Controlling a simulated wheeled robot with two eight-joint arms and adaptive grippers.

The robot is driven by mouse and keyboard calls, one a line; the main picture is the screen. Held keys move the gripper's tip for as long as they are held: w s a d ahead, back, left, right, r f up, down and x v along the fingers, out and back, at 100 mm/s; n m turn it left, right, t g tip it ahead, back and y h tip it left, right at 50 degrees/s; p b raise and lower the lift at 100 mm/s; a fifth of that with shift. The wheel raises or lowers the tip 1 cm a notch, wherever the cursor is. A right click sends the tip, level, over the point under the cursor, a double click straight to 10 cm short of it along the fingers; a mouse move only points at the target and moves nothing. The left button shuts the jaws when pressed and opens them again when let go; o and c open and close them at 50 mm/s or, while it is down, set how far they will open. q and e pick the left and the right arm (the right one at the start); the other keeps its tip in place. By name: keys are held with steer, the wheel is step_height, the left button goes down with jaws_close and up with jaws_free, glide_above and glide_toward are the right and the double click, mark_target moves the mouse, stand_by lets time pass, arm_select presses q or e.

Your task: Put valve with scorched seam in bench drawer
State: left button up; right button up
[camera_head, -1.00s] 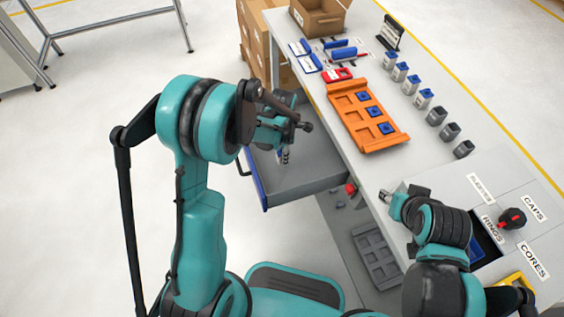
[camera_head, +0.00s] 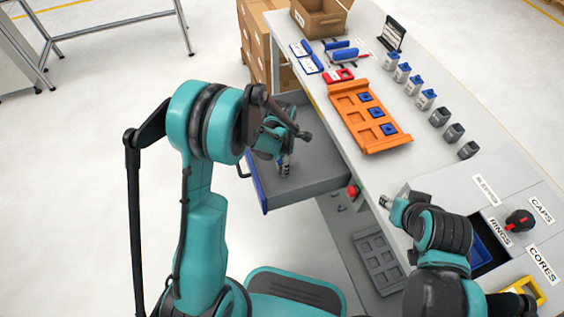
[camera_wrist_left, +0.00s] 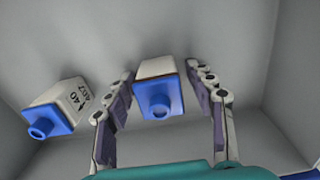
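The bench drawer (camera_head: 315,180) is pulled out, grey inside with a blue front. My left gripper (camera_head: 284,170) points down into it. In the left wrist view, a pale valve with a blue cap (camera_wrist_left: 157,92) stands between the fingers of my left gripper (camera_wrist_left: 160,80). Small gaps show beside it, so the fingers look open around it. A second blue-capped valve with printed lettering (camera_wrist_left: 62,108) is left of the fingers. My right gripper (camera_head: 385,201) is by the bench's front edge; its finger opening is unclear.
On the bench, an orange tray (camera_head: 372,141) holds several blue pieces. A row of blue-topped and dark grey blocks (camera_head: 402,73) stands behind it. An open cardboard box (camera_head: 322,18) is at the far end. Labelled bins with a red-and-black knob (camera_head: 519,220) are at right.

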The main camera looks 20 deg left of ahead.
arm_select(q)
steer(key=shift+r+p, duration=0.3)
steer(key=shift+r, duration=0.05)
step_height(320, 180, up, 12)
steer(key=p, duration=0.4)
steer(key=shift+f+p, duration=0.25)
steer(key=shift+p, duration=0.15)
steer(key=s+a+r+m+t, duration=0.1)
steer(key=s+r+m+t, duration=0.2)
steer(key=s+r+m, duration=0.4)
steer(key=s+a+r+m+t, duration=0.1)
steer(key=s+r+m+t, duration=0.3)
steer(key=m, duration=1.3)
steer(key=shift+s+a+r+m, duration=0.35)
steer(key=shift+s+r, duration=1.2)
steer(key=shift+s, duration=1.55)
arm_select(e)
steer(key=shift+r, duration=2.7)
arm_select(q)
steer(key=shift+a, duration=0.1)
